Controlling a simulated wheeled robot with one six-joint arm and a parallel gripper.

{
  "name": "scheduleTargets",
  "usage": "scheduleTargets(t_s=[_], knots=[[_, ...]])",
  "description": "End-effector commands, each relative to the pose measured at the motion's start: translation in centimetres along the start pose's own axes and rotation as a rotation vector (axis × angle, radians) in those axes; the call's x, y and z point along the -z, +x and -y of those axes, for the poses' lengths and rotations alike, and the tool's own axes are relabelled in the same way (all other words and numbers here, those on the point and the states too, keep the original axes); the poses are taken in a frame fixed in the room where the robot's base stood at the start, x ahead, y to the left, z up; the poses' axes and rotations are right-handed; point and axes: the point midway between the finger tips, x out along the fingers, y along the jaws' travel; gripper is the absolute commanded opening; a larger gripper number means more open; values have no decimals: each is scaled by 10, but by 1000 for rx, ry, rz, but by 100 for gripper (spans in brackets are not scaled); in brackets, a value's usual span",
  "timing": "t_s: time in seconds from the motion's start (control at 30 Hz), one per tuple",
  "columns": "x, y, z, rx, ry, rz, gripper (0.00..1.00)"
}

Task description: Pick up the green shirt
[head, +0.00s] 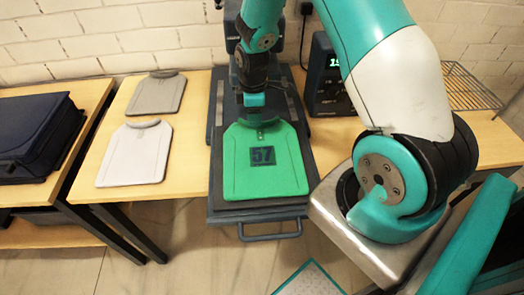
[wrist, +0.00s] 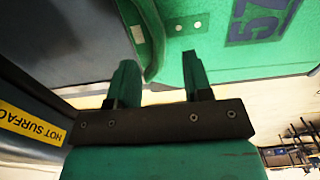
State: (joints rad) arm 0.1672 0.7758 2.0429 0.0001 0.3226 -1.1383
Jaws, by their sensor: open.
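The green shirt (head: 240,184) lies flat on the dark platen of a press, with a dark "57" print on its front. It also shows in the wrist view (wrist: 215,42), with part of the print at the upper right. My gripper (head: 255,112) is at the shirt's collar edge, at the back of the press. In the wrist view my gripper's fingers (wrist: 160,82) are apart, and the collar edge shows between and beyond them. I cannot tell whether they touch the cloth.
A white shirt (head: 133,155) and a grey shirt (head: 158,92) lie on the wooden table to the left. A dark bag (head: 40,138) is at far left. The press (head: 225,213) has a yellow warning label (wrist: 30,123). A display box (head: 325,80) and wire rack (head: 472,88) stand right.

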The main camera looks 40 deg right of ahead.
Motion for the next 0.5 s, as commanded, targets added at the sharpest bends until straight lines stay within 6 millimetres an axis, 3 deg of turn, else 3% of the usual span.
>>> scheduleTargets(t_s=[0.23, 0.5], knots=[[-2, 30, 0, 2, 0, 1, 46], [-2, 34, -1, 0, 1, 0, 46]])
